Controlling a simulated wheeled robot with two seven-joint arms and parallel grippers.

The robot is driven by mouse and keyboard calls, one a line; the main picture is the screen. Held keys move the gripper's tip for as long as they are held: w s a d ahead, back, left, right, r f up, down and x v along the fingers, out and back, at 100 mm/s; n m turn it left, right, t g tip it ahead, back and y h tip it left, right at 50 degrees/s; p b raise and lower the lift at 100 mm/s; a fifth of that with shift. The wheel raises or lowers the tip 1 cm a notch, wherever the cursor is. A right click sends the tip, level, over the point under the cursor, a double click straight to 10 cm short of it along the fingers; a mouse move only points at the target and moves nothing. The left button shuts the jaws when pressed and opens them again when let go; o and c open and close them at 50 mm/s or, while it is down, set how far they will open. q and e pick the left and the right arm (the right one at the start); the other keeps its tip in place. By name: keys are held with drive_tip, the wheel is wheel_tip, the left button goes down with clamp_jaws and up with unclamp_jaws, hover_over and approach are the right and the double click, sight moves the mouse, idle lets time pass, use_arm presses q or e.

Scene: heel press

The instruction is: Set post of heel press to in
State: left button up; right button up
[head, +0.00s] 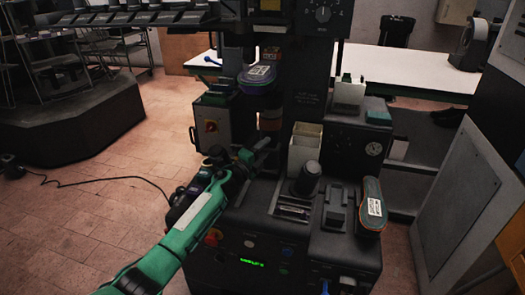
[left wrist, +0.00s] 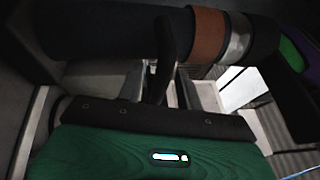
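The heel press (head: 330,110) stands in the middle of the head view. Its likely post (head: 270,119) shows as a short upright column with a copper-brown band, under a purple and green form (head: 260,76) with a label. In the left wrist view the post (left wrist: 209,37) crosses the top, dark with brown and silver bands. My left gripper (head: 262,150) is at the press's left side, just below the post. In the left wrist view its dark fingers (left wrist: 228,82) stand apart, with the post close beyond; contact cannot be told. My right gripper is not in view.
A white bin (head: 304,146), a dark knob (head: 306,179) and a second labelled form (head: 371,207) sit on the press's front. A white table (head: 430,70) is behind.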

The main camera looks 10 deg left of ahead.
use_arm(q)
drive_tip(key=shift+s+a+f, duration=0.2)
drive_tip(key=shift+s+a, duration=0.1)
drive_tip(key=shift+s, duration=0.2)
drive_tip(key=v, duration=1.2)
drive_tip(key=shift+s, duration=0.3)
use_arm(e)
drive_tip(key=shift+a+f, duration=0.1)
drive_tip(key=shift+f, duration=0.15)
use_arm(q)
drive_tip(key=shift+a, duration=0.1)
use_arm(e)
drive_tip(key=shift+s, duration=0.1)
